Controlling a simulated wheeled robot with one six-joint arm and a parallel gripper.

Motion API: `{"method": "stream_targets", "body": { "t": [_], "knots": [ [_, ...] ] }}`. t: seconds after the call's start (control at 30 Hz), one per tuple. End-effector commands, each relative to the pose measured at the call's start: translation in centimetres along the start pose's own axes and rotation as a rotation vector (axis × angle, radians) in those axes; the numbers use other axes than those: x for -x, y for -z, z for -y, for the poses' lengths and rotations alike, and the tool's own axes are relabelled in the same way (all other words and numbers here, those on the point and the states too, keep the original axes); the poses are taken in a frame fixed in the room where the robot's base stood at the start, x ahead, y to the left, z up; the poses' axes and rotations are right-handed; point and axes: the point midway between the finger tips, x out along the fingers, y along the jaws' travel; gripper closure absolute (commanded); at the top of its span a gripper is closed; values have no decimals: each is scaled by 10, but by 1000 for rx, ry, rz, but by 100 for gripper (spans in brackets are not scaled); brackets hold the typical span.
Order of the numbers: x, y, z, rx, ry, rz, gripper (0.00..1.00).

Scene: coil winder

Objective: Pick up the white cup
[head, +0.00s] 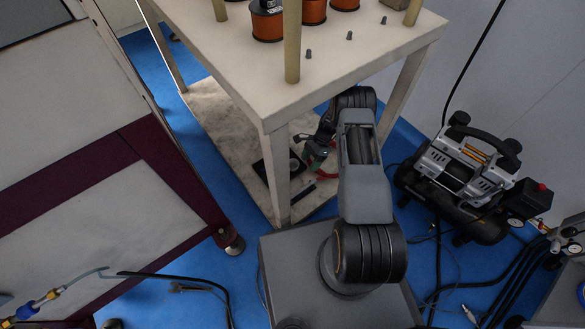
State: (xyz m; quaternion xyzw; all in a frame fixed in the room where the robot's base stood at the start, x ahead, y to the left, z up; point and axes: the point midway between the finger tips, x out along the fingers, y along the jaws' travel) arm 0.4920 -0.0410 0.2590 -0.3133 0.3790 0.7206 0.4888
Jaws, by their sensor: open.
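I cannot make out a white cup in the head view. My arm bends down beside the white table (330,85), and its end is low, between the tabletop and the lower shelf (225,125). My gripper (308,148) is small and dark there, just right of the near table leg, and is open. I cannot see anything held between its fingers. The tabletop and leg hide part of the shelf.
Copper-coloured wire spools (267,24) and small grey pegs stand on the tabletop. Dark items lie on the lower shelf. A compressor (465,175) with hoses stands on the blue floor at right. A maroon-framed machine (110,165) is at left.

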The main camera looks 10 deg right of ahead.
Motion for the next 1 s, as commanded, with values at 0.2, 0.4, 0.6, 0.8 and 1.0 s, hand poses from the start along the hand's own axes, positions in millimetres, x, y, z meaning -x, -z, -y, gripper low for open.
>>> {"method": "stream_targets", "body": {
  "t": [0.2, 0.4, 0.6, 0.8, 1.0],
  "knots": [
    [5, -5, 72, 293, 71, -355, 34],
    [-6, -4, 103, 403, 109, -471, 34],
    [-38, 11, 112, 410, 112, -477, 34],
    [-59, 22, 117, 409, 112, -477, 34],
    [-65, 24, 118, 408, 113, -476, 34]
  ]
}}
